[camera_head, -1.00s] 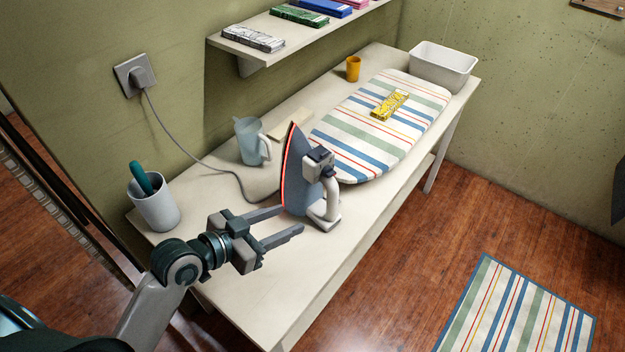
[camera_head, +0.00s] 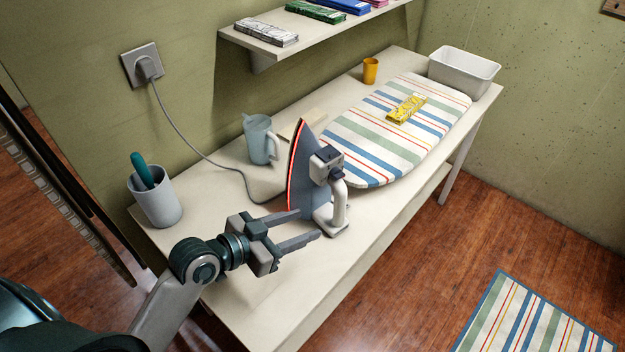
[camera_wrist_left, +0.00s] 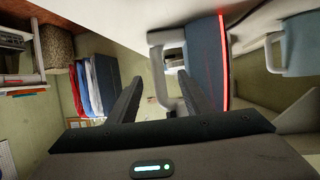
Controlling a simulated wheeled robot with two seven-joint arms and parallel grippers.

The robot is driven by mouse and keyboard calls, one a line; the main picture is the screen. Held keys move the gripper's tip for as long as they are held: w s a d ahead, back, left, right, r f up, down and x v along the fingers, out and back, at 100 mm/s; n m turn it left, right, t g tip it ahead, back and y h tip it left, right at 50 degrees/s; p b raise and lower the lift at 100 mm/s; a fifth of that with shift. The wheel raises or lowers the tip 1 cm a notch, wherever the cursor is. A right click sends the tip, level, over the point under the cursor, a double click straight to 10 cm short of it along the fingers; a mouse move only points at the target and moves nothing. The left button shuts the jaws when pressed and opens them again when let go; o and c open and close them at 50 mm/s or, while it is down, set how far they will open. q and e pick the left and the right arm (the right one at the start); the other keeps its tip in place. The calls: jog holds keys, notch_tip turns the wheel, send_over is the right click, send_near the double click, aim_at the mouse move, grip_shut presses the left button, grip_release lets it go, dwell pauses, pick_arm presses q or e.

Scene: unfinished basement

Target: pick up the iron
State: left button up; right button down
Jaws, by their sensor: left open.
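The iron (camera_head: 307,184) stands upright on its heel on the table, with a blue-grey body, a red-edged soleplate and a light handle (camera_head: 339,203). In the left wrist view the iron (camera_wrist_left: 203,55) is just beyond the fingers, its handle (camera_wrist_left: 158,72) near and between their line. My left gripper (camera_head: 307,226) is open and empty, low over the table, its fingertips pointing at the iron's lower part. In the left wrist view the left gripper (camera_wrist_left: 160,98) shows both fingers spread apart. Whether a fingertip touches the iron cannot be told. My right gripper is not seen.
A grey cord runs from the wall plug (camera_head: 148,67) to behind the iron. A pitcher (camera_head: 260,140) stands behind it, a cup with a teal-handled tool (camera_head: 156,200) at left. A striped ironing board (camera_head: 385,150) lies to the right. The table's front (camera_head: 270,310) is clear.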

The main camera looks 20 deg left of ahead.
aim_at(334, 216)
pick_arm(q)
jog(key=p+x, duration=0.2)
jog(key=x, duration=0.8)
jog(key=shift+w+d, duration=0.15)
jog(key=shift+w, duration=0.1)
jog(key=shift+w+d+f, duration=0.25)
jog(key=shift+w, duration=0.1)
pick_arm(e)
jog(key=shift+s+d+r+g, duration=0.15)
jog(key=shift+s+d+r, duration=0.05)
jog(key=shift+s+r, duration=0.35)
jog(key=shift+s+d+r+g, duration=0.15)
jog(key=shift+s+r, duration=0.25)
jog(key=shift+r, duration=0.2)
pick_arm(q)
jog(key=shift+w+d+f+p, duration=0.35)
jog(key=shift+w+d+p, duration=0.15)
jog(key=shift+p, duration=0.2)
jog(key=shift+f+p+x, duration=0.2)
jog(key=shift+p+x, duration=0.25)
jog(key=shift+x, duration=1.35)
jog(key=shift+s, duration=0.15)
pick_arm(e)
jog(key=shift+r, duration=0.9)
